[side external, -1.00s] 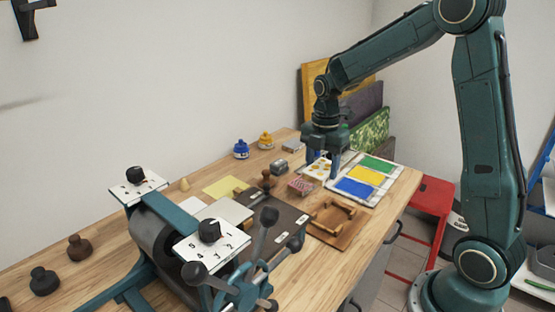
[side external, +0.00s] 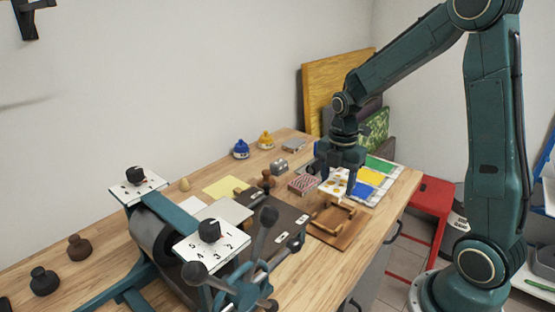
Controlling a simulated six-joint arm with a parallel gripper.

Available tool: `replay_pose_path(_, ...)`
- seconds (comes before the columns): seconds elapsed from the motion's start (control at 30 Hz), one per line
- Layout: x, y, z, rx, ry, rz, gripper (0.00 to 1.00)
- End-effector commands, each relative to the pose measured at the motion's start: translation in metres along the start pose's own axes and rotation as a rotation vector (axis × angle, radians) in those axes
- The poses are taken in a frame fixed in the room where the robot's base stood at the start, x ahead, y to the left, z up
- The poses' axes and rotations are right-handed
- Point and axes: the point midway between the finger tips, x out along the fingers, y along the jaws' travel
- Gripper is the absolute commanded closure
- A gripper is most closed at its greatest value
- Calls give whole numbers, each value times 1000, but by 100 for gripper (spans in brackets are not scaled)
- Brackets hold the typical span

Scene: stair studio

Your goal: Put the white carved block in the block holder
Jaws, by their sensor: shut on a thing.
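The white carved block (side external: 333,182) has yellow spots on its face. My gripper (side external: 333,175) is shut on it, with one finger at each side. The block appears to be just above the worktop, between a pink-red carved block and the colour slab, though its exact height is hard to tell. The block holder (side external: 347,238) looks like a brown wooden board with raised wooden edges. It lies on the bench in front of and below the held block in the picture, and its inside looks empty.
A pink-red patterned block (side external: 303,184) lies left of my gripper. A slab with blue, yellow and green patches (side external: 375,176) lies to the right. A small wooden-handled tool (side external: 266,179) stands further left. The press (side external: 205,250) with its spoked wheel fills the front.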

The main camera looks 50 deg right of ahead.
Motion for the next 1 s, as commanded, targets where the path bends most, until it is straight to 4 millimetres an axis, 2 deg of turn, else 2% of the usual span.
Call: replay_pose_path(1.0, 56, 0, 0, 0, 1, -2, 70)
